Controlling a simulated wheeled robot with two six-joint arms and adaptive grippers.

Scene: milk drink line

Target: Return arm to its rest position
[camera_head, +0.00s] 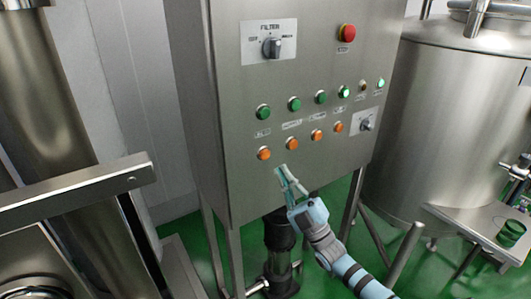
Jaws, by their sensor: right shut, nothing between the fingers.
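My right gripper (287,181) is shut and empty. It shows below the orange buttons on the grey control panel (235,120), with its fingertips pointing up and to the left. The nearest orange button (264,153) is up and left of the fingertips, with a gap between them in the picture. My right arm (345,268) comes in from the lower right. My left gripper is not in view.
The panel carries a FILTER knob (271,47), a red emergency button (347,33), and rows of green and orange buttons. A steel tank (450,120) stands at the right. Steel legs and pipes stand on the green floor (335,225). A steel bar (75,190) crosses the left.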

